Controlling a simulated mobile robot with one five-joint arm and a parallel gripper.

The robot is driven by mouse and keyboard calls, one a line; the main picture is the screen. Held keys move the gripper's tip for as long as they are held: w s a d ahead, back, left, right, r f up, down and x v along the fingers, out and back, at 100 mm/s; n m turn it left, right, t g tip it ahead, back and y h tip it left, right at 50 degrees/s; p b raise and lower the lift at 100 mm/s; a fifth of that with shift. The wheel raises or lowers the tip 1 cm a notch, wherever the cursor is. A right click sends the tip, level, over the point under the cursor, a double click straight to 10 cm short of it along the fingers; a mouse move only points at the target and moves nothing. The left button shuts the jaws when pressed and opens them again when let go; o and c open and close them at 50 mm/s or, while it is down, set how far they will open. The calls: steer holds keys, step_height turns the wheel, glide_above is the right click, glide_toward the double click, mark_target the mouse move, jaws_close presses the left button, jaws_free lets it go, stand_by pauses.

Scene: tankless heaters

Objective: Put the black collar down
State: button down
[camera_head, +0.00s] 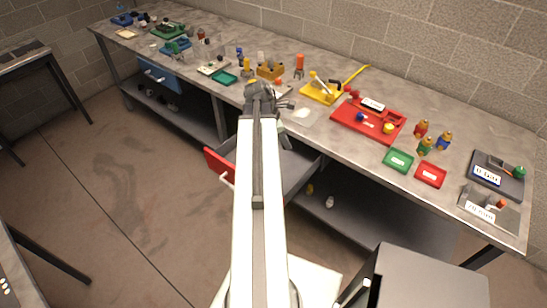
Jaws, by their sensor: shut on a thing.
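My gripper (279,104) is at the far end of my white arm, over the front edge of the long workbench (330,118). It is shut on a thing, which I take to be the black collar. The collar is small and mostly hidden by the dark gripper and wrist, so its outline cannot be made out. An open drawer with a red front (219,166) lies below and in front of the gripper.
A yellow tray (318,97), a red tray (350,125) and a small green tray (398,160) stand right of the gripper. A teal tray (224,78) and an orange-brown block (270,71) stand left and behind. Bare bench shows near the pale sheet (302,113).

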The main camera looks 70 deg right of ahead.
steer(key=n+b, duration=0.1)
steer(key=b, duration=1)
glide_above(286, 181)
steer(key=w+a, duration=0.1)
step_height(286, 181, down, 12)
steer(key=shift+w+f, duration=0.2)
steer(key=shift+f, duration=0.05)
step_height(286, 181, down, 10)
steer(key=b, duration=1)
steer(key=shift+a, duration=0.1)
steer(key=shift+r, duration=0.25)
steer(key=shift+f, duration=0.15)
steer(key=c, duration=1.1)
jaws_free()
steer(key=shift+c, duration=0.2)
